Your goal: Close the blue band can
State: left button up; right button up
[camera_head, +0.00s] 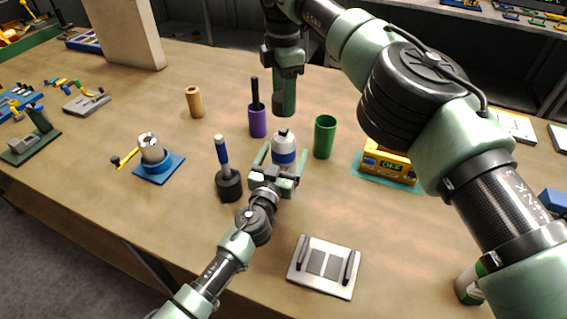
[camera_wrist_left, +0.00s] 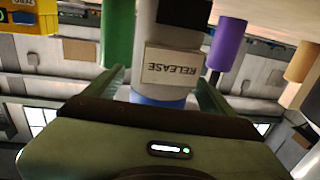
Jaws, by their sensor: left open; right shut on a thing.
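The blue band can (camera_head: 284,143) is white with a blue band and stands upright on the table. My left gripper (camera_head: 284,153) is open, with one finger on each side of the can. The left wrist view shows the can (camera_wrist_left: 168,40) between the fingers, with a label reading RELEASE; whether they touch it is unclear. My right gripper (camera_head: 284,103) points down above and slightly behind the can in the head view. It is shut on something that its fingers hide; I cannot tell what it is.
A purple cup (camera_head: 258,122) and a green cup (camera_head: 325,138) stand near the can. A dark pot with a blue-handled tool (camera_head: 229,184) is at left. A yellow box (camera_head: 387,163) stands to the right. A grey plate (camera_head: 323,267) lies in front; table beside it is clear.

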aim_at(284, 129)
pick_arm(q)
jog(key=shift+c, duration=0.4)
grip_shut()
pick_arm(e)
jog(key=shift+f, duration=2.45)
jog(key=shift+f, duration=0.9)
jog(key=shift+f, duration=0.55)
jog(key=o, duration=1.4)
jog(key=shift+f, duration=0.1)
